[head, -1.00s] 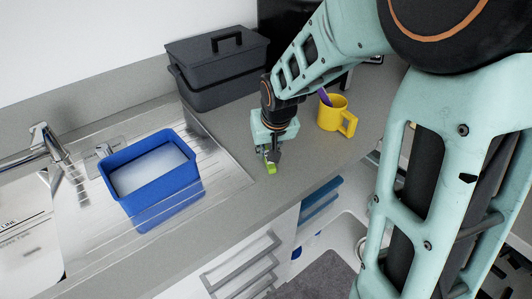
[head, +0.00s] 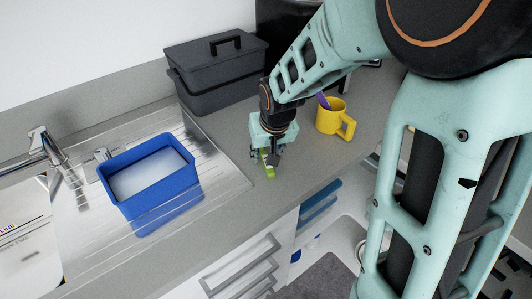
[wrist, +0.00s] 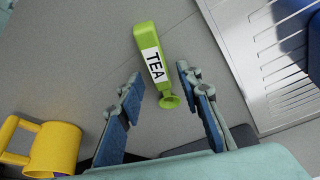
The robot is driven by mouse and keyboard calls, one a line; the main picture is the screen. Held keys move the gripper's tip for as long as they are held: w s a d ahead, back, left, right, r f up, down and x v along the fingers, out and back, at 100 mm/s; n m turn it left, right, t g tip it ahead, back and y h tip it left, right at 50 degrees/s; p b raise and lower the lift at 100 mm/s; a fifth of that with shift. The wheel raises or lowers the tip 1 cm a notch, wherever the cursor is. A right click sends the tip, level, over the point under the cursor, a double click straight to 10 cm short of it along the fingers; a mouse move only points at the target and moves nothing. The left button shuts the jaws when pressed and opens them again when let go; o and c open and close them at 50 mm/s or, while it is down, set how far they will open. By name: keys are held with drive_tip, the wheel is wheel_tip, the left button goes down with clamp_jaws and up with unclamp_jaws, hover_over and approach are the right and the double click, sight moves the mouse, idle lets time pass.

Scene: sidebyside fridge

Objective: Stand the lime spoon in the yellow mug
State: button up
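The lime spoon (wrist: 156,62), with a white TEA label on its handle, lies on the grey worktop; it also shows in the head view (head: 270,172). Its small round end points toward my gripper. My gripper (wrist: 160,76) is open above the spoon, one finger on each side, with gaps between the fingers and the spoon. In the head view my gripper (head: 266,156) is low over the worktop. The yellow mug (head: 330,118) stands upright to the right, its handle toward the front right; it is at lower left in the wrist view (wrist: 55,147).
A purple utensil (head: 323,101) stands in the mug. A blue tub (head: 150,205) sits on the metal sink drainer (head: 226,182) at left. A lidded dark grey box (head: 215,75) is behind my gripper. The worktop's front edge is close, with drawers below.

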drive_tip(key=p+v, duration=0.8)
drive_tip(key=v, duration=0.3)
drive_tip(key=shift+r, duration=0.35)
drive_tip(key=shift+s, duration=0.15)
